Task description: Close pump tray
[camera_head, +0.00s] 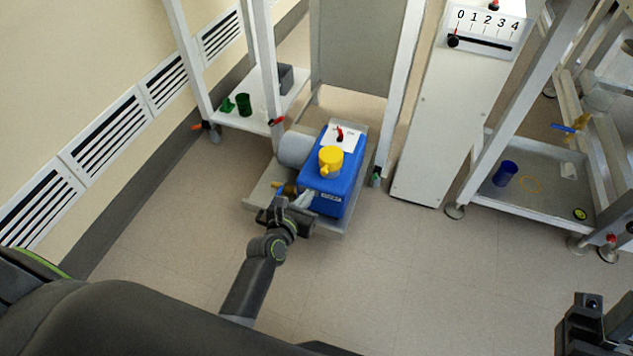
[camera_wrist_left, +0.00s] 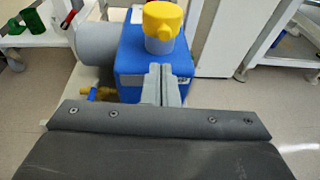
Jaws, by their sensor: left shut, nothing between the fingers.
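The pump tray (camera_head: 328,234) is a pale flat tray low on the floor between the frame legs. It carries a blue pump (camera_head: 345,178) with a yellow cap (camera_head: 331,160) and a grey motor cylinder (camera_head: 295,149). The blue pump also shows in the left wrist view (camera_wrist_left: 128,55). My left gripper (camera_head: 305,200) is shut and empty, at the near left side of the pump over the tray's front part. In the left wrist view its fingers (camera_wrist_left: 161,84) point at the blue body; I cannot tell if they touch. My right gripper (camera_head: 588,312) is only partly visible at the lower right.
A white cabinet with a number scale (camera_head: 485,30) stands right of the tray. White frame legs flank the tray. A left shelf (camera_head: 262,92) holds green items (camera_head: 243,104); a right shelf (camera_head: 535,190) holds a blue cup (camera_head: 505,173). The floor in front is clear.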

